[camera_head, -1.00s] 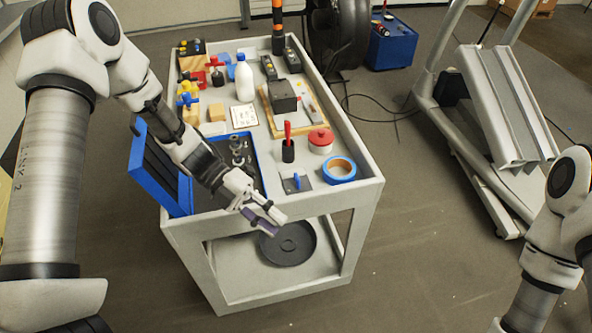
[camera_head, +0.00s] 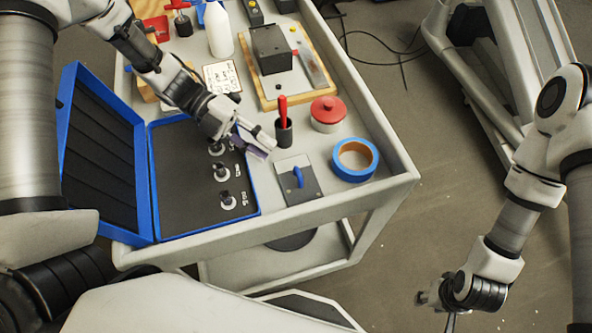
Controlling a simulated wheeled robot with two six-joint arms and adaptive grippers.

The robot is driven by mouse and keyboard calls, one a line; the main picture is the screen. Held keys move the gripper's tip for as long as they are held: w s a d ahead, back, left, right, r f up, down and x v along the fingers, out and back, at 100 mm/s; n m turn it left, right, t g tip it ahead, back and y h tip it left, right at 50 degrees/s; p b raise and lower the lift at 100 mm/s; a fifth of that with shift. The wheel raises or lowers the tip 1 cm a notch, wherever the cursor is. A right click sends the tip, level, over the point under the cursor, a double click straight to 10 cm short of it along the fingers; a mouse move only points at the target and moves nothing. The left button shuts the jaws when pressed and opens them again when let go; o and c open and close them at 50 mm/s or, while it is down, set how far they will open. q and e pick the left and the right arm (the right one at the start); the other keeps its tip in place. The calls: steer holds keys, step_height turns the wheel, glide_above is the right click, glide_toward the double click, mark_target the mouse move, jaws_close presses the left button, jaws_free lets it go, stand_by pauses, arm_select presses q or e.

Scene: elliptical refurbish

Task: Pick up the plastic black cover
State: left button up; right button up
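Two black things could be the cover, and I cannot tell which is meant. A dark round disc (camera_head: 292,241) lies on the cart's lower shelf, mostly hidden by the top's front edge. A black box-shaped piece (camera_head: 271,48) sits on a wooden board on the cart top.
The cart top (camera_head: 395,160) holds an open blue case (camera_head: 155,190) with metal bits, a red-handled tool (camera_head: 283,115), a red-lidded jar (camera_head: 327,112), blue tape (camera_head: 354,160) and a white bottle (camera_head: 218,32).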

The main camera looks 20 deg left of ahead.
mark_target(295, 172)
arm_select(q)
steer(key=shift+d+f, duration=0.35)
steer(key=shift+f, duration=0.2)
steer(key=x, duration=0.6)
steer(key=shift+s+f, duration=0.1)
steer(key=shift+d+f, duration=0.2)
steer(key=shift+d, duration=0.15)
jaws_close()
